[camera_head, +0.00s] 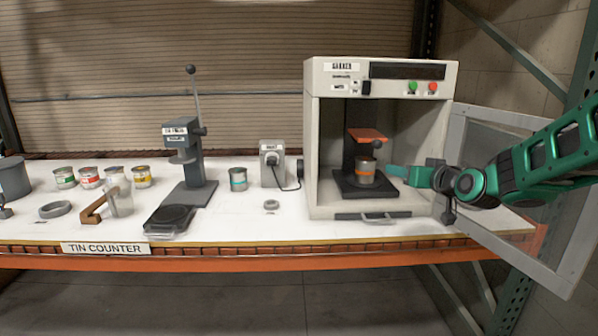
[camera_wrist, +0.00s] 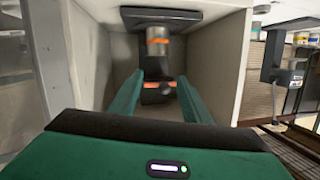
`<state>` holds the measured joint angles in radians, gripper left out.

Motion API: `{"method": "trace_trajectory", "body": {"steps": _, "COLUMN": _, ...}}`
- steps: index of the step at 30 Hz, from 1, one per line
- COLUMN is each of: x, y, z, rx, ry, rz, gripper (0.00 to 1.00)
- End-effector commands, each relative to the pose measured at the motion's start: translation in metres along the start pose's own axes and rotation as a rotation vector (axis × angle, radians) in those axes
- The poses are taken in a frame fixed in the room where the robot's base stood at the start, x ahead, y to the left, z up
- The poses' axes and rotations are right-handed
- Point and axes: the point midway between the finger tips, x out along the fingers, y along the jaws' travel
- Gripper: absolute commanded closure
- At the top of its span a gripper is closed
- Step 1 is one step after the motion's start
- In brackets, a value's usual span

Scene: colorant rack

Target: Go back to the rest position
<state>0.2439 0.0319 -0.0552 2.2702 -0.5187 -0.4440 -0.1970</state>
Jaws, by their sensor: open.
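My gripper (camera_head: 393,170) reaches from the right through the open front of the grey mixing machine (camera_head: 312,150). It is open, and its two green fingers also show in the wrist view (camera_wrist: 160,76). A tin (camera_head: 365,174) with an orange band stands upright on the dark base (camera_head: 372,189) inside the machine, below a raised orange plate (camera_head: 368,135). The fingertips are just to the right of the tin in the head view. The wrist view is turned over, with the tin (camera_wrist: 157,46) ahead between the fingers and apparently not held.
The machine's door (camera_head: 575,240) stands open on the right, close to my arm. A lever press (camera_head: 188,150), a silver tin with a blue band (camera_head: 238,180), a socket box (camera_head: 272,160) and several coloured tins (camera_head: 90,178) stand on the white counter (camera_head: 290,228) to the left.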

Motion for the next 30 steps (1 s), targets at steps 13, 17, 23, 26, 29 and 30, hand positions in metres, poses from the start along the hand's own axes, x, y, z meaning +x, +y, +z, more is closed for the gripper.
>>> {"method": "trace_trajectory", "body": {"steps": 13, "x": -0.197, "y": 0.068, "z": 0.154, "rx": 0.119, "ry": -0.714, "rz": 0.322, "gripper": 0.56}}
{"method": "trace_trajectory", "body": {"steps": 17, "x": -0.273, "y": 0.071, "z": 0.192, "rx": 0.223, "ry": -0.902, "rz": 0.419, "gripper": 0.56}}
{"method": "trace_trajectory", "body": {"steps": 23, "x": -0.371, "y": 0.057, "z": 0.233, "rx": 0.395, "ry": -1.129, "rz": 0.529, "gripper": 0.56}}
{"method": "trace_trajectory", "body": {"steps": 26, "x": -0.4, "y": 0.049, "z": 0.243, "rx": 0.456, "ry": -1.197, "rz": 0.558, "gripper": 0.56}}
{"method": "trace_trajectory", "body": {"steps": 29, "x": -0.416, "y": 0.044, "z": 0.248, "rx": 0.49, "ry": -1.235, "rz": 0.573, "gripper": 0.56}}
{"method": "trace_trajectory", "body": {"steps": 30, "x": -0.419, "y": 0.043, "z": 0.249, "rx": 0.496, "ry": -1.242, "rz": 0.576, "gripper": 0.56}}
